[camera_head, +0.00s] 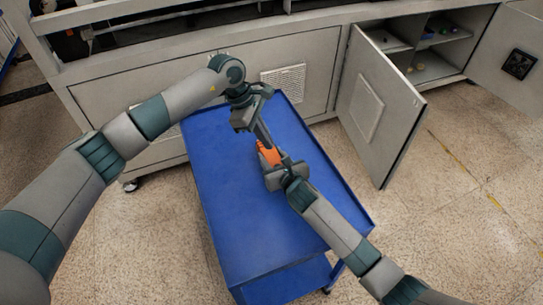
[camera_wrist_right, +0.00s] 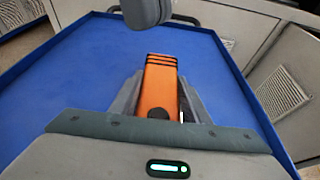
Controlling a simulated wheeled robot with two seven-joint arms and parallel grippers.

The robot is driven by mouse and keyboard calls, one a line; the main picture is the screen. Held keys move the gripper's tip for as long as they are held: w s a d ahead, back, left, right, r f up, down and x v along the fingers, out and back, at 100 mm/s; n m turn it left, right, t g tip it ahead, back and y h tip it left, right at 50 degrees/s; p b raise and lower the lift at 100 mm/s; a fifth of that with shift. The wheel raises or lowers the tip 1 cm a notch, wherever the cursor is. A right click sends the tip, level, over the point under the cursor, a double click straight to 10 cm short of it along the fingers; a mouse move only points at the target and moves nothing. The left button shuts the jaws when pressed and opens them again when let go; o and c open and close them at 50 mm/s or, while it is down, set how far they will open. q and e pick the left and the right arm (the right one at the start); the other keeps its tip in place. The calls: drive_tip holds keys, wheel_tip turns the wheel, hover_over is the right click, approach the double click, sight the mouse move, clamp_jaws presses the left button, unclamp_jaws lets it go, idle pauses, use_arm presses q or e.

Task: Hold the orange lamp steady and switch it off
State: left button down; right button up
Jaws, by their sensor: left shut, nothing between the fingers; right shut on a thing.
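The orange lamp (camera_head: 268,153) is over the blue cart top, mostly hidden by my grippers in the head view. In the right wrist view the lamp (camera_wrist_right: 161,80) shows an orange body, dark bands at its far end and a round black button at its near end. My right gripper (camera_wrist_right: 159,97) is shut on it, with a finger on each side. My left gripper (camera_head: 263,140) is shut and empty, its tip pointing down close to the lamp. Part of the left gripper (camera_wrist_right: 150,12) shows beyond the lamp's far end; I cannot tell if they touch.
The blue cart (camera_head: 225,200) has a raised rim, and its top is otherwise clear. Behind it stands a grey cabinet (camera_head: 120,85). An open cabinet door (camera_head: 380,105) juts out right of the cart. Open shelves (camera_head: 430,65) hold small items.

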use_arm(q)
drive_tip(key=shift+s+d+r+t+h, duration=0.25)
drive_tip(key=shift+d+r+t+h, duration=0.15)
drive_tip(key=shift+t+h, duration=0.35)
drive_tip(key=shift+s+d+r+t+h, duration=0.3)
drive_tip(key=shift+t+h, duration=0.2)
drive_tip(key=shift+t, duration=0.35)
drive_tip(key=shift+s+d+r+t+h, duration=0.2)
drive_tip(key=shift+d+r+t+h, duration=0.2)
drive_tip(key=shift+t+h, duration=0.35)
drive_tip(key=shift+f, duration=0.15)
hover_over(274, 159)
drive_tip(key=s, duration=0.4)
drive_tip(key=shift+f, duration=4.35)
drive_tip(key=shift+f, duration=0.2)
